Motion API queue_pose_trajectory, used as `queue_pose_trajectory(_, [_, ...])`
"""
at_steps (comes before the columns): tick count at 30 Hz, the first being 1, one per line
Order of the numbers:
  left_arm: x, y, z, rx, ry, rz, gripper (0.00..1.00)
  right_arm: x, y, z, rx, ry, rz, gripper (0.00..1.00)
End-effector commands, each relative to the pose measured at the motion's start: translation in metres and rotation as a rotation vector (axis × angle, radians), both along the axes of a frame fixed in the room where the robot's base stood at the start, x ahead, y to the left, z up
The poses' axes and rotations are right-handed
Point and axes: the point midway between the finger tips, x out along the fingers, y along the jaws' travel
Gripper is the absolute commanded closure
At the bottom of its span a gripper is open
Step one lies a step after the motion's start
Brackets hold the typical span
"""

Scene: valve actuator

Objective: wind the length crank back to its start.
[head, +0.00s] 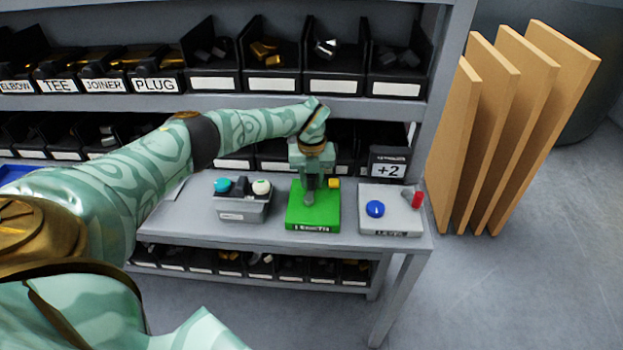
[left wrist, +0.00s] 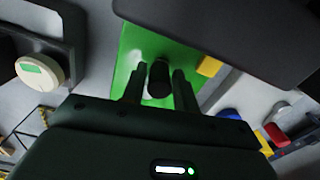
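The green box with the length label (head: 300,221) stands on the bench near its middle, with a small yellow block (head: 334,183) at its back right. In the head view my left gripper (head: 310,192) points down over this box and hides most of the crank. In the left wrist view the dark crank handle (left wrist: 160,80) stands between the two fingers of my left gripper (left wrist: 160,92), over the green top. The fingers are close on both sides of it; I cannot tell whether they press on it. My right gripper is not in view.
A display reading +2 (head: 389,168) stands behind a pale box (head: 391,222) with a blue knob (head: 375,209) and a red handle (head: 417,200). A grey box (head: 243,208) with teal and white knobs is left of the green box. Shelved bins stand behind; boards lean at right.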

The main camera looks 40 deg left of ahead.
Motion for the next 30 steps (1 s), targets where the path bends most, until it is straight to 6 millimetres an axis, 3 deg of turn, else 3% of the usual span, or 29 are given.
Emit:
queue_pose_trajectory(17, [0.000, -0.002, -0.003, -0.001, 0.003, -0.030, 0.55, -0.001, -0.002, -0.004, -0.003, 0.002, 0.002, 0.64])
queue_pose_trajectory(23, [0.003, -0.013, -0.010, -0.001, 0.005, -0.293, 0.55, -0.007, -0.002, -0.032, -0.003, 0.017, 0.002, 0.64])
queue_pose_trajectory(30, [0.000, -0.034, -0.015, -0.001, 0.008, -0.827, 0.55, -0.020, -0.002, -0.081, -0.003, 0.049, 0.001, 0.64])
